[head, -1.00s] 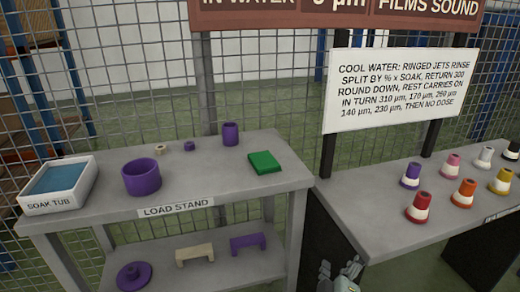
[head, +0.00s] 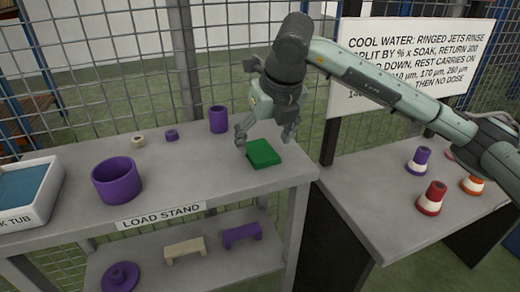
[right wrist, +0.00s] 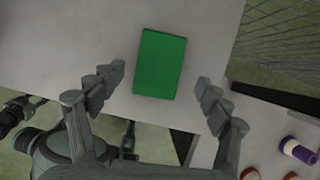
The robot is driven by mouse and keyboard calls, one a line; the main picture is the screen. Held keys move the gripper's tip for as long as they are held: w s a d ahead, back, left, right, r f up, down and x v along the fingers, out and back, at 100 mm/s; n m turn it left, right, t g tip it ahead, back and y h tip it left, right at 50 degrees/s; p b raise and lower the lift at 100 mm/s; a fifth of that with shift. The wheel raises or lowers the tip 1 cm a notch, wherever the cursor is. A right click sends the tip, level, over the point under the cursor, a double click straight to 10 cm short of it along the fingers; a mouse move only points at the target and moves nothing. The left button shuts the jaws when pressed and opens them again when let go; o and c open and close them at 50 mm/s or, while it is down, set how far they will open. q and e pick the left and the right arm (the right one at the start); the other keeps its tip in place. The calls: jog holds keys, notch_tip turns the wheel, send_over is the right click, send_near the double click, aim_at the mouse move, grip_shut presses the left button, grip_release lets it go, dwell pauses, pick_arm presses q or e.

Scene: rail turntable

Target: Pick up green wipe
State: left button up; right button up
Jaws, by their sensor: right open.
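The green wipe (head: 263,153) is a flat green block lying on the top shelf of the load stand (head: 200,178), close to its right end. My right gripper (head: 265,139) is open just above and behind the wipe, pointing down. In the right wrist view the wipe (right wrist: 160,64) lies between and ahead of the two spread fingers (right wrist: 160,88), with a gap on each side. The fingers do not appear to touch it. My left gripper is not in the head view.
A purple cup (head: 117,181), purple cylinder (head: 218,119), small purple piece (head: 172,134) and cream ring (head: 138,140) stand left of the wipe. A soak tub (head: 30,195) sits far left. Several coloured cones, one red (head: 431,198), stand on the right table. A mesh fence rises behind.

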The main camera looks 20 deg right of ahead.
jog(key=shift+x, duration=1.1)
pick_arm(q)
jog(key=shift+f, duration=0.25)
pick_arm(e)
jog(key=c, duration=1)
jog(key=shift+c, duration=0.2)
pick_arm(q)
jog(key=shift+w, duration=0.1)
pick_arm(e)
jog(key=shift+w+r, duration=0.1)
jog(key=shift+r, duration=0.05)
notch_tip(320, 180, up, 4)
jog(key=shift+a+r+b, duration=0.1)
jog(key=shift+a+b, duration=0.05)
jog(key=shift+b, duration=0.2)
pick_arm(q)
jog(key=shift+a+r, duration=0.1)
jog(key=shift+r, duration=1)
pick_arm(e)
jog(key=s+a+r, duration=0.6)
jog(key=s, duration=0.3)
jog(key=shift+s+a+r, duration=0.2)
jog(key=shift+a+r, duration=0.05)
jog(key=shift+a, duration=0.15)
